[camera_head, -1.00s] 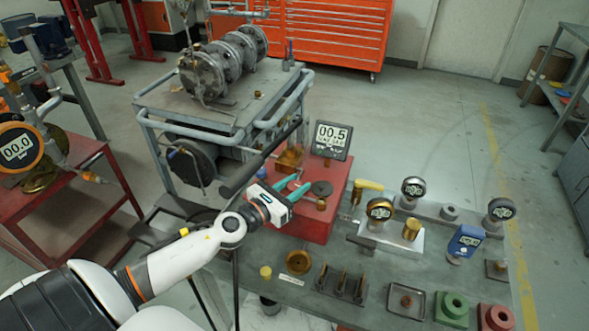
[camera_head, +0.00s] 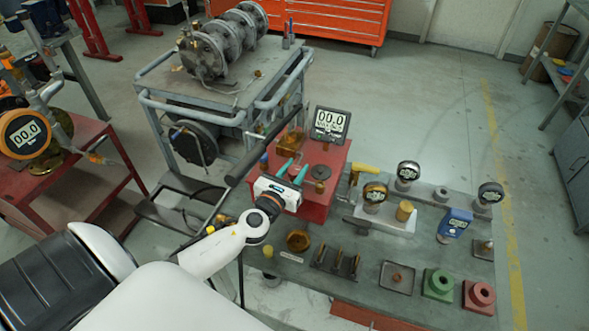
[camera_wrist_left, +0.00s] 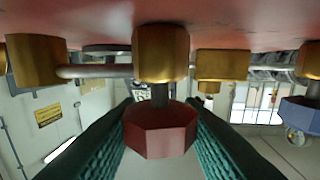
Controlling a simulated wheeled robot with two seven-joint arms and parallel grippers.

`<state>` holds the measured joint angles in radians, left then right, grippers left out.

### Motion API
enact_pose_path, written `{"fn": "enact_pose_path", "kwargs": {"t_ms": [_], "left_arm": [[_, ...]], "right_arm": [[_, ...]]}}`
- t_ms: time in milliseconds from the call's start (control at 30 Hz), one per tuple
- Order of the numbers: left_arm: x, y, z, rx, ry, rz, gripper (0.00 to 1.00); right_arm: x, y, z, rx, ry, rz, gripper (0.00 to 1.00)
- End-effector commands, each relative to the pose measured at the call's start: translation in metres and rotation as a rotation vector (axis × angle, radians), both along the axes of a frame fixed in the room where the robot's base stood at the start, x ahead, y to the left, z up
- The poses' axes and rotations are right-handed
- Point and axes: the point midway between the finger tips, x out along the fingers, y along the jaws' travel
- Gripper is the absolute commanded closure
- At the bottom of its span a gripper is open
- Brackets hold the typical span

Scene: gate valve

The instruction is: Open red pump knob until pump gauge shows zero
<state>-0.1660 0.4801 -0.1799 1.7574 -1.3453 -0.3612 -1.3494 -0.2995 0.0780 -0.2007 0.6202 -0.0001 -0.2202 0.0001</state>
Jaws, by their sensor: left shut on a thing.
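The pump gauge (camera_head: 326,124) is a dark square display on the red pump box (camera_head: 320,205) and reads 00.0. My left gripper (camera_head: 291,172) reaches to the left part of this box, its green fingers pointing away from me. In the left wrist view, the red octagonal knob (camera_wrist_left: 160,130) sits on a short dark stem below a brass fitting (camera_wrist_left: 160,52). The green fingers (camera_wrist_left: 162,128) are shut on the knob from both sides. My right gripper is in neither view.
A pump cart (camera_head: 215,100) stands behind left.

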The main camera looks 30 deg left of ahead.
Motion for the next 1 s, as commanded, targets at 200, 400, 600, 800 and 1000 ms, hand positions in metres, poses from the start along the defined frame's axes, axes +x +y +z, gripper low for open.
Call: {"fn": "enact_pose_path", "kwargs": {"t_ms": [200,400,600,800,1000], "left_arm": [[0.000,0.000,0.000,0.000,-0.001,-0.001,0.45],[0.000,0.000,0.000,0.000,0.000,-0.001,0.45],[-0.011,-0.001,-0.002,0.000,0.001,-0.001,0.45],[-0.050,-0.005,-0.005,0.000,0.004,-0.002,0.45],[-0.091,-0.010,-0.004,0.000,0.004,-0.002,0.45]], "right_arm": [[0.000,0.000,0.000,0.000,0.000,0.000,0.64],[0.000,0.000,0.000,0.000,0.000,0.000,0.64],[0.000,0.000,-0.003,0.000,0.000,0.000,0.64],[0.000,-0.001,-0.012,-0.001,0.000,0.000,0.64],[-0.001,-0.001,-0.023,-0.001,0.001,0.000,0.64]]}}
